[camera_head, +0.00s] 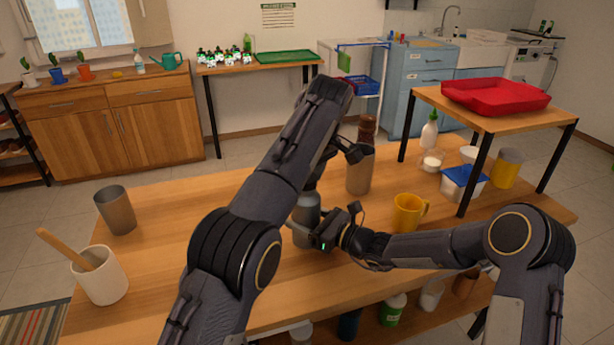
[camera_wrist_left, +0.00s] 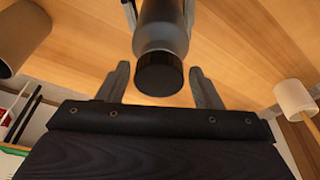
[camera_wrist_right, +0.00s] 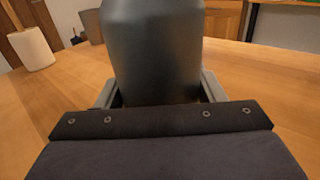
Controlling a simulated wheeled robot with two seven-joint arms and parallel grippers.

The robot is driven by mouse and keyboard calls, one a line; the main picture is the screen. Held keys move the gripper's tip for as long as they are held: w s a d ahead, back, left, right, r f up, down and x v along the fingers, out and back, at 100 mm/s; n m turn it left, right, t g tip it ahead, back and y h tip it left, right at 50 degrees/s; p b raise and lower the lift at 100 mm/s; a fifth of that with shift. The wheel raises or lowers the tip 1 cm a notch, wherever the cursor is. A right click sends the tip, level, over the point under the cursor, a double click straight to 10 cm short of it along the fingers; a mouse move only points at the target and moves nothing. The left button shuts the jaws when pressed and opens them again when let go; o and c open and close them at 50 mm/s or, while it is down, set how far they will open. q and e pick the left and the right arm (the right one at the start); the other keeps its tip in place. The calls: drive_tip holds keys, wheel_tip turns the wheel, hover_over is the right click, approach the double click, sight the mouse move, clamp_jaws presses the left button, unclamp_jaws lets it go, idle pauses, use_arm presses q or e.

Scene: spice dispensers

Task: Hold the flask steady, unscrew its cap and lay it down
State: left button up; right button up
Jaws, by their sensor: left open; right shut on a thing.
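The grey flask (camera_head: 306,208) stands on the wooden table (camera_head: 180,235). My right gripper (camera_head: 328,232) is shut on its body from the side; the right wrist view shows the flask (camera_wrist_right: 152,50) filling the space between the fingers (camera_wrist_right: 155,92). The dark cap (camera_wrist_left: 159,75) is on the flask (camera_wrist_left: 163,28) in the left wrist view. My left gripper (camera_wrist_left: 159,84) is open above the flask, its fingers on either side of the cap with gaps showing. In the head view my left arm hides the cap.
A metal tumbler (camera_head: 115,211) and a white crock (camera_head: 101,277) with a wooden utensil stand at left. Another tumbler (camera_head: 359,172) stands behind the flask, a yellow mug (camera_head: 407,213) to the right. A raised shelf at right bears a red tray (camera_head: 496,108).

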use_arm(q)
drive_tip(key=m, duration=0.3)
drive_tip(key=m+h, duration=0.1)
drive_tip(key=m, duration=0.2)
drive_tip(key=shift+a+m+t+h, duration=0.15)
drive_tip(key=shift+m+t+h, duration=0.15)
drive_tip(key=shift+m+t, duration=0.1)
drive_tip(key=m, duration=0.3)
drive_tip(key=m+h, duration=0.1)
drive_tip(key=m, duration=0.1)
drive_tip(key=shift+a+m+h, duration=0.15)
drive_tip(key=shift+m+h, duration=0.15)
drive_tip(key=shift+m, duration=0.1)
drive_tip(key=m+g+h, duration=0.1)
drive_tip(key=m, duration=0.5)
drive_tip(key=shift+w, duration=0.1)
drive_tip(key=m+h, duration=0.1)
drive_tip(key=m, duration=0.2)
drive_tip(key=shift+f+m+g, duration=0.1)
drive_tip(key=shift+m+g, duration=0.3)
drive_tip(key=m+g, duration=0.1)
drive_tip(key=m, duration=0.2)
drive_tip(key=shift+m, duration=0.3)
drive_tip(key=shift+c, duration=0.2)
